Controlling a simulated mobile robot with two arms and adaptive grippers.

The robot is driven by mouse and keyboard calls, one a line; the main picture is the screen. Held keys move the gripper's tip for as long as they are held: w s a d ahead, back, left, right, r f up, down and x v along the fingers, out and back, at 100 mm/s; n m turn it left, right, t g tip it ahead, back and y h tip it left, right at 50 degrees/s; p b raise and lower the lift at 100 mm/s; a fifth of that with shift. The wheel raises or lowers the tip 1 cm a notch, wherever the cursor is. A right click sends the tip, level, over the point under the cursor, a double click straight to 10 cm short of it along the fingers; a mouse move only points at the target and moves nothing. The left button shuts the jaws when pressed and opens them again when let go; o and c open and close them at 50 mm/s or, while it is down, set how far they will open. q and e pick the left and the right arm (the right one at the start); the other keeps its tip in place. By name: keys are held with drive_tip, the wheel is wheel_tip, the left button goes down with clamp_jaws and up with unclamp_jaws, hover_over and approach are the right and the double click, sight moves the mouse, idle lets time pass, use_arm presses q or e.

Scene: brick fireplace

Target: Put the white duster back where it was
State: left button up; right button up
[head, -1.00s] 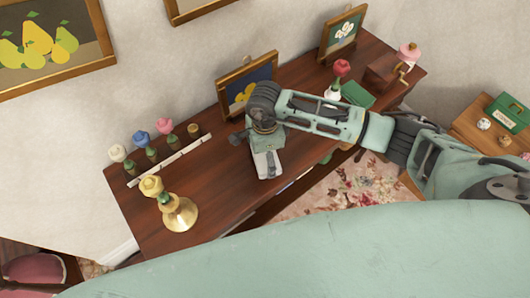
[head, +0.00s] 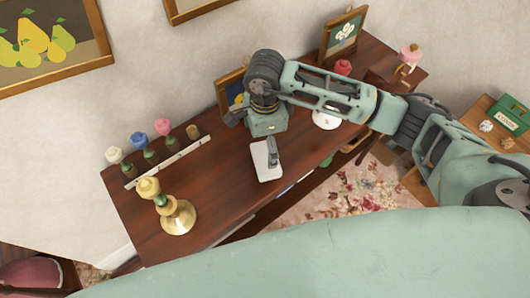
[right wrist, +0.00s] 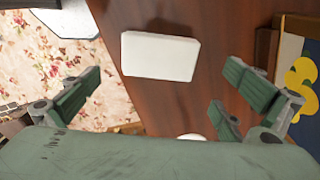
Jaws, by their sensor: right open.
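A flat white rectangular block (head: 266,163) lies on the dark wooden table top, near its front edge. It also shows in the right wrist view (right wrist: 160,56). At the left end of the row on the table is a small white rounded head (head: 115,155) above a green stem. I cannot tell for certain which is the duster. My right gripper (head: 271,150) is above the block, with a grey finger overlapping it in the head view. In the right wrist view the fingers (right wrist: 160,95) are spread wide with nothing between them. My left gripper is out of view.
A blue head (head: 140,140) and a pink head (head: 163,127) stand in the row behind a white strip (head: 168,162). A brass stand (head: 178,217) is at front left. A framed picture (head: 343,36) stands at the back. Bare wood (head: 215,180) lies left of the block.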

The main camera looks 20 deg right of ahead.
drive_tip(key=shift+r, duration=2.1)
